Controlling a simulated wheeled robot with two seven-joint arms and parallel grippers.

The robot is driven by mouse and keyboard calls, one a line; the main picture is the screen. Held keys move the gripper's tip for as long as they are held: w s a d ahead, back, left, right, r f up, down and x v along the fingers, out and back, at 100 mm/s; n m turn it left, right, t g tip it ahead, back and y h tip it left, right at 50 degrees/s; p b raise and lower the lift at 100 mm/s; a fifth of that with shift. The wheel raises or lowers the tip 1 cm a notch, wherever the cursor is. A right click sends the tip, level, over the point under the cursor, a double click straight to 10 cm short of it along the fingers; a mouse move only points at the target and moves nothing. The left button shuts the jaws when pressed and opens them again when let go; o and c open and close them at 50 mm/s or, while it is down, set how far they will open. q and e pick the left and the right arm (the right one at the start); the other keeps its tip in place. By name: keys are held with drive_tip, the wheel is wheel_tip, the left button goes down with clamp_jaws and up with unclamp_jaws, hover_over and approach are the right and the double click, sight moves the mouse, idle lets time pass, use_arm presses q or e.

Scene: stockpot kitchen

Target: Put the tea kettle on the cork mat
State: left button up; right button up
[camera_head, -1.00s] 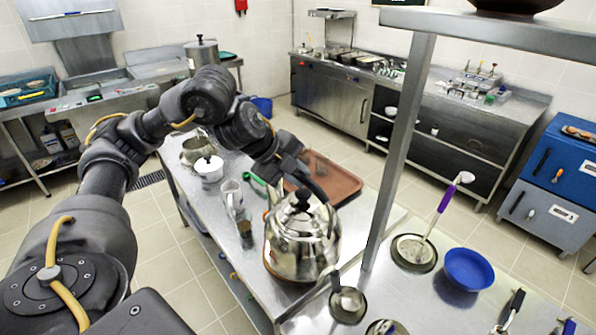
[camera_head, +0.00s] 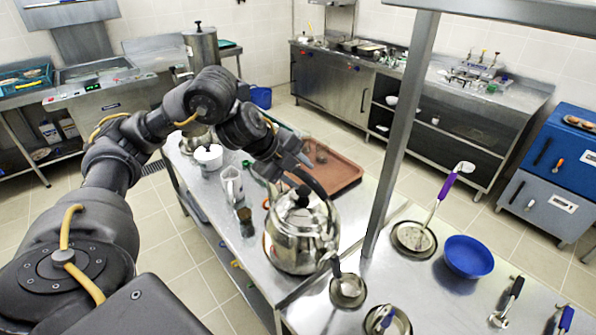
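The shiny steel tea kettle (camera_head: 301,240) with a black lid knob stands upright near the front end of the left steel table. My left gripper (camera_head: 297,170) is at the kettle's dark handle, above and behind the lid. The wrist and handle overlap, so I cannot tell whether the fingers are closed on it. A thin orange-brown edge shows at the kettle's left side; I cannot tell whether it is the cork mat. No cork mat is clearly visible elsewhere. My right gripper is not in view.
A brown tray (camera_head: 338,172) lies behind the kettle. A glass pitcher (camera_head: 231,186), a small jar (camera_head: 245,221) and a white pot (camera_head: 208,157) stand to the left. A shelf post (camera_head: 398,150) rises to the right, with a blue bowl (camera_head: 468,257) and ladles beyond.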

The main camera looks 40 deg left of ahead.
use_arm(q)
drive_tip(key=shift+a+r, duration=0.1)
drive_tip(key=shift+r, duration=0.15)
drive_tip(key=p+v, duration=0.2)
drive_tip(key=v, duration=0.9)
drive_tip(key=shift+s+r, duration=0.25)
drive_tip(key=shift+s, duration=0.05)
